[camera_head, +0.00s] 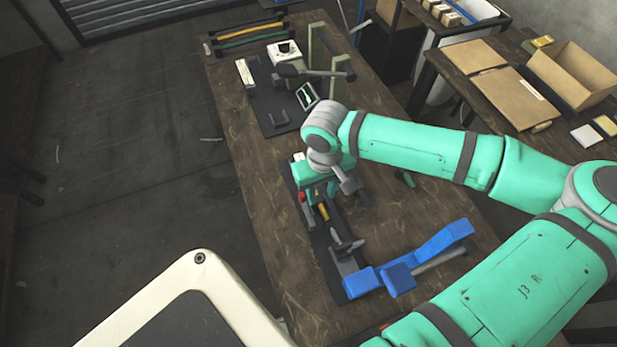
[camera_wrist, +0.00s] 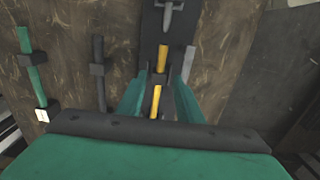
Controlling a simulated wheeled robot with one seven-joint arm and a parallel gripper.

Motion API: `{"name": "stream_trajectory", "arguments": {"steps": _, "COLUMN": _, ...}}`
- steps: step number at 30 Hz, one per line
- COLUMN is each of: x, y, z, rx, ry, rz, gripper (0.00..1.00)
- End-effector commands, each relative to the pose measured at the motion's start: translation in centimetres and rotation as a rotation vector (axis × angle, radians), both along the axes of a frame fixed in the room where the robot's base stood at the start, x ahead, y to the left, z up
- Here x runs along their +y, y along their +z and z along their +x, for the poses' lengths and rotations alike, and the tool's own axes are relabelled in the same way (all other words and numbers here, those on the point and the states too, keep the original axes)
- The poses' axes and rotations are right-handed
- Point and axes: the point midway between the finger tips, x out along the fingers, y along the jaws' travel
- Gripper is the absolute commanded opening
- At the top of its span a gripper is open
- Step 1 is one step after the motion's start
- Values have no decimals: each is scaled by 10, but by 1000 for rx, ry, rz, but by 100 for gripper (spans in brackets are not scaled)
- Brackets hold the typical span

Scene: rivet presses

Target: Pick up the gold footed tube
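The gold footed tube (camera_wrist: 161,61) lies lengthwise below my gripper in the wrist view, with a dark block around its middle. In the head view its gold part (camera_head: 323,211) shows on a dark strip on the wooden table, just in front of my gripper. My gripper (camera_wrist: 161,82) points down at it. The teal fingers stand apart, one on each side of the tube and its dark block. Whether either finger touches the block cannot be made out. In the head view my gripper (camera_head: 318,190) is partly hidden by my own wrist.
A green tube (camera_wrist: 36,75) and a dark tube (camera_wrist: 98,72), each with a dark block, lie to the left. A grey bar (camera_wrist: 189,62) lies close on the right. A blue press frame (camera_head: 420,258) stands at the table's near end. Bare wood (camera_head: 275,225) lies left of the strip.

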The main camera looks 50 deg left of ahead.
Motion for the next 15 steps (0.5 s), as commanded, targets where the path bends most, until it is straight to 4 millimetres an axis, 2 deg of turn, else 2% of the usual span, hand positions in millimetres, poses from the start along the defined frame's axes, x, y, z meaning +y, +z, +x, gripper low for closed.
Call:
{"name": "stream_trajectory", "arguments": {"steps": 5, "x": -1, "y": -14, "z": 0, "rx": 1, "ry": 0, "rz": -2, "gripper": 33}}
{"name": "stream_trajectory", "arguments": {"steps": 12, "x": 0, "y": -46, "z": 0, "rx": -1, "ry": -3, "rz": 0, "gripper": 33}}
{"name": "stream_trajectory", "arguments": {"steps": 15, "x": 0, "y": -52, "z": 0, "rx": 0, "ry": -3, "rz": 0, "gripper": 33}}
